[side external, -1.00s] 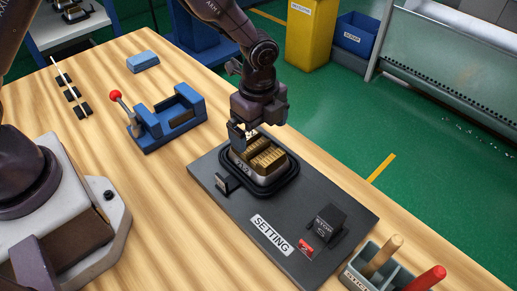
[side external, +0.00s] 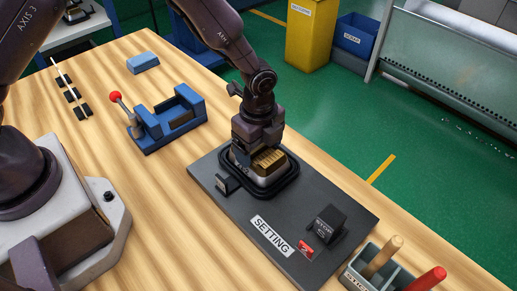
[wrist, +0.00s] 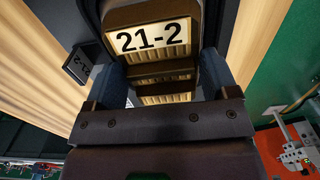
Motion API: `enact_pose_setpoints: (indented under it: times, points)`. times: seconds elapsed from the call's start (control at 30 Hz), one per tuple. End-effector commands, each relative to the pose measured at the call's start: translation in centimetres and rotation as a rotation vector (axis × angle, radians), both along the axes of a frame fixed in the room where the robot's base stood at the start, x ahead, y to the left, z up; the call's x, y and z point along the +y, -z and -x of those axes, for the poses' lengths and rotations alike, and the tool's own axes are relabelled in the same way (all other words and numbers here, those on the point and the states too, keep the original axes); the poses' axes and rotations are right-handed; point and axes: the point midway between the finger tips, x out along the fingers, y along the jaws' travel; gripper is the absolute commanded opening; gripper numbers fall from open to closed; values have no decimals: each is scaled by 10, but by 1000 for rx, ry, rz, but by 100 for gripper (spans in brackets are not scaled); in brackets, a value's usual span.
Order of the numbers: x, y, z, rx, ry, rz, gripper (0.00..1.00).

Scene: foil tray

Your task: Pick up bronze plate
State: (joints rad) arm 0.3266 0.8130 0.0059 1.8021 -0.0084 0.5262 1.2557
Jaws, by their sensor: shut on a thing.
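Bronze ribbed plates (side external: 270,158) sit in a small tray (side external: 262,181) inside a black oval rim on the dark board. My gripper (side external: 252,152) is lowered into the tray at its left side, pointing down. In the wrist view, my gripper (wrist: 160,90) has a bluish finger on each side of bronze ribbed material (wrist: 165,99). It is shut on a bronze plate, still down in the tray. A "21-2" label (wrist: 152,37) shows beyond the fingers. My gripper hides most of the held plate and its contact points.
The dark board (side external: 225,208) carries a "SETTING" label, a small label stand (side external: 222,183) and a black block (side external: 326,224). A blue fixture with a red-knobbed lever (side external: 165,120) stands at the left. A tool holder (side external: 375,272) is at the front right.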

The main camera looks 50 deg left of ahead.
Motion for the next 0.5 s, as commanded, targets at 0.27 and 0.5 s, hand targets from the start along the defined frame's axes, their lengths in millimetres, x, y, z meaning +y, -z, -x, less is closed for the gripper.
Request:
enact_pose_setpoints:
  times: [0.27, 0.5]
  points:
    - [0, -9, -1, -3, -1, 2, 38]
    - [3, -45, 9, -5, 0, 2, 38]
